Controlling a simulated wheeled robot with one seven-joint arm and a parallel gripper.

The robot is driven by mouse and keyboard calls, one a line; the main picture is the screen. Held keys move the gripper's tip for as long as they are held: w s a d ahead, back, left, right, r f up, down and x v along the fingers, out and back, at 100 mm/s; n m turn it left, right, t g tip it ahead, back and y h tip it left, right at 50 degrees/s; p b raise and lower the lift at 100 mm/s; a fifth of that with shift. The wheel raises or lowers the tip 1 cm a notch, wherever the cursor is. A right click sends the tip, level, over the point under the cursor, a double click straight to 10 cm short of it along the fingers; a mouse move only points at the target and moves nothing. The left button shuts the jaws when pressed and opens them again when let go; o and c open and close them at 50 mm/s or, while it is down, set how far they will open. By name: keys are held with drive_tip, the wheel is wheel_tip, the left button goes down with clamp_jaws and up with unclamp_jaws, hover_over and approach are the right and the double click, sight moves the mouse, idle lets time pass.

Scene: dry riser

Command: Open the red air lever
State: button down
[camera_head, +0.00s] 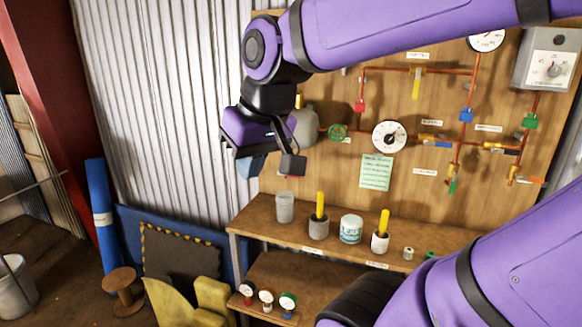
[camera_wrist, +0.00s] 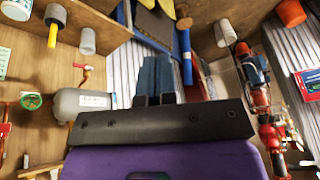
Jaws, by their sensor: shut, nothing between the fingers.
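A small red-orange lever (camera_wrist: 82,67) shows in the wrist view on a thin pipe beside the grey tank (camera_wrist: 72,103). In the head view the tank (camera_head: 306,127) is partly behind my gripper (camera_head: 291,165), and the lever there is mostly hidden. My gripper is shut and empty, held in front of the board at the tank's left. In the wrist view its dark fingertips (camera_wrist: 153,99) are together, to the right of the tank and lever and apart from them. I cannot read a label on the lever.
The wooden board (camera_head: 475,70) carries copper pipes, gauges, a green handwheel (camera_head: 338,132) and a red valve (camera_head: 359,106). Below, a bench (camera_head: 270,228) holds cups, a tin (camera_head: 351,229) and yellow-handled tools. Corrugated metal (camera_head: 160,100) stands at left.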

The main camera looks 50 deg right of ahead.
drive_tip(key=w+d+r+m+g+h, duration=0.15)
drive_tip(key=w+d+m, duration=0.45)
drive_tip(key=w+d, duration=0.85)
drive_tip(key=w+d+f+m+g+h, duration=0.1)
drive_tip(key=w+d+f+m, duration=0.2)
drive_tip(key=d, duration=0.7)
drive_tip(key=w+d+f+m+h, duration=0.1)
drive_tip(key=w+d+f+m, duration=0.2)
drive_tip(key=d, duration=0.8)
drive_tip(key=w+f, duration=0.2)
drive_tip(key=w, duration=0.2)
drive_tip(key=shift+d+f+g, duration=0.15)
drive_tip(key=shift+g, duration=0.2)
drive_tip(key=a+x, duration=0.1)
drive_tip(key=x, duration=1.2)
drive_tip(key=shift+f, duration=0.5)
